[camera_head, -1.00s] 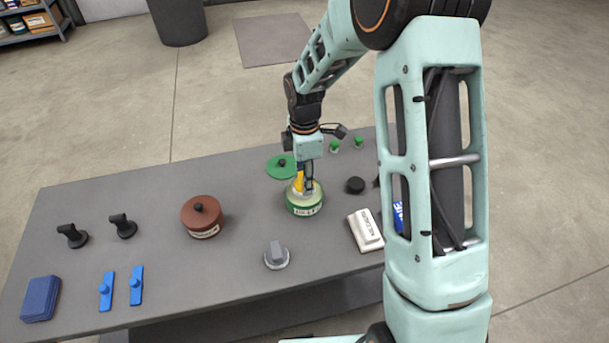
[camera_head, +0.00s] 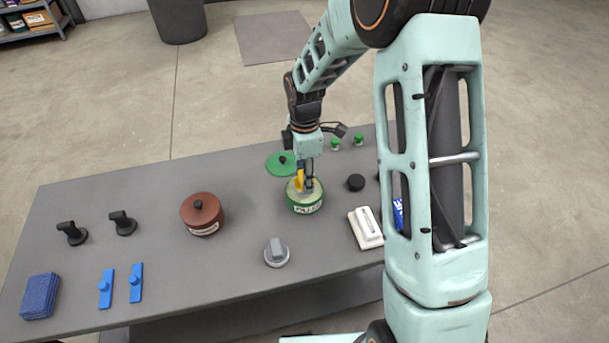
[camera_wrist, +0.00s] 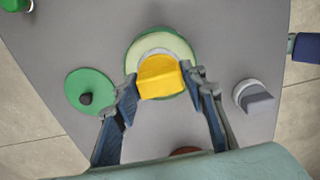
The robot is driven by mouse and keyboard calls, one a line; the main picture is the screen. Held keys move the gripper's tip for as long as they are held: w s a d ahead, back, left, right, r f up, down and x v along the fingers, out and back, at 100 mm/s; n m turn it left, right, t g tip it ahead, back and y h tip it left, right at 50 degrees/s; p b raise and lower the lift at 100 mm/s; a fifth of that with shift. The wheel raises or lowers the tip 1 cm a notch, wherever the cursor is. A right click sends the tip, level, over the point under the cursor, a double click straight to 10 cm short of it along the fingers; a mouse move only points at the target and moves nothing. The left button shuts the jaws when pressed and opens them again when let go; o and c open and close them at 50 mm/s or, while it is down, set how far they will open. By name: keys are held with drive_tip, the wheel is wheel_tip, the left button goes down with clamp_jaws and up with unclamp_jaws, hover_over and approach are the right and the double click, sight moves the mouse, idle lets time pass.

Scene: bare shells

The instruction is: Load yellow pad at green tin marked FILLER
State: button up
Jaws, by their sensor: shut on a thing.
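The green tin (camera_head: 304,204) stands open on the grey table, with a white label on its front and pale filler inside; it also shows in the wrist view (camera_wrist: 183,47). Its green lid (camera_head: 281,164) with a dark knob lies just behind it, and in the wrist view (camera_wrist: 90,91) it is left of the tin. My gripper (camera_head: 306,186) points down at the tin's mouth. Its fingers are shut on the yellow pad (camera_wrist: 160,77), which has a pale rounded base. The pad is over or in the tin opening; whether it touches the filler is hidden.
A lidded brown tin (camera_head: 202,214) stands left of the green tin. A grey-knobbed pad (camera_head: 276,253) lies in front, a white block (camera_head: 366,228) and black round piece (camera_head: 355,183) to the right. Blue tools (camera_head: 135,284), black-handled pieces (camera_head: 122,223) and a blue sponge (camera_head: 40,296) are at left.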

drive_tip(key=shift+f, duration=0.45)
idle(1.1)
drive_tip(key=shift+r, duration=0.1)
drive_tip(key=shift+r+p, duration=2.6)
drive_tip(key=shift+r, duration=0.85)
drive_tip(key=s+d+r+m+p, duration=0.2)
drive_tip(key=d+r+m+p, duration=0.3)
drive_tip(key=m, duration=0.5)
drive_tip(key=s+d+r+m+p, duration=0.3)
drive_tip(key=d+r+m+p, duration=0.2)
drive_tip(key=r+m, duration=0.5)
drive_tip(key=shift+p, duration=0.5)
